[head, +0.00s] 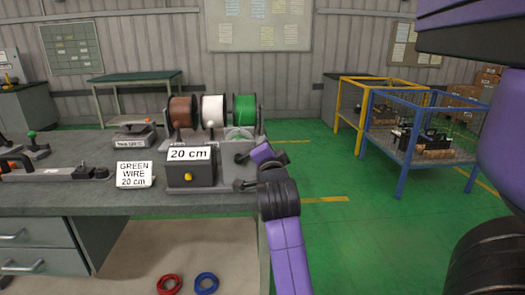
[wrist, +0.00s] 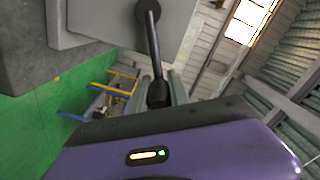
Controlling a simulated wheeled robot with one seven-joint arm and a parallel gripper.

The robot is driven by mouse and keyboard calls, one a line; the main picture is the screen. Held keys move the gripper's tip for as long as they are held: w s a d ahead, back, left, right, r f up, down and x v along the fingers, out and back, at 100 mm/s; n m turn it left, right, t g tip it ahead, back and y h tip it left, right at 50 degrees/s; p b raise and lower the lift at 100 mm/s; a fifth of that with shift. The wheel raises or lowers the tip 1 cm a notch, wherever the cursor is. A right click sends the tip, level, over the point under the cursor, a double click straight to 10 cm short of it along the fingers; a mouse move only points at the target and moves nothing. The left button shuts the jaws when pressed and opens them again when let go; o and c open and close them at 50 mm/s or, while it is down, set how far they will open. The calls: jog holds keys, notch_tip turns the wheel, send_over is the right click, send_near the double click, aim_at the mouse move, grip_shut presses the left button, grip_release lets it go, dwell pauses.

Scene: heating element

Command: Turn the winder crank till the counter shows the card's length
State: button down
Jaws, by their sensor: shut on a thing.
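The grey winder (head: 233,172) stands at the right end of the bench. Its counter (head: 189,154) reads "20 cm", above a dark box with a yellow button. The white card (head: 135,175) left of it reads "GREEN WIRE 20 cm". In the wrist view, the dark crank (wrist: 153,45) runs from a round hub on the grey housing to a knob at my gripper. My gripper (head: 245,158) is at the winder's right side, shut on the crank's knob (wrist: 158,94).
Brown, white and green wire spools (head: 244,110) stand behind the winder. A scale (head: 134,134) and a lever tool (head: 60,172) are to the left. Blue and yellow wire-sided carts stand at right. Red and blue rings lie below the bench. Green floor is open right of the bench.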

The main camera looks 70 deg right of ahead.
jog(key=shift+s+d+f+b, duration=0.1)
jog(key=shift+s+f+b, duration=0.05)
jog(key=shift+f+b, duration=0.3)
jog(key=shift+f, duration=0.15)
jog(key=c, duration=1.2)
grip_release()
jog(key=shift+c, duration=0.2)
jog(key=v, duration=0.7)
jog(key=shift+s+a, duration=0.2)
jog(key=shift+a, duration=0.15)
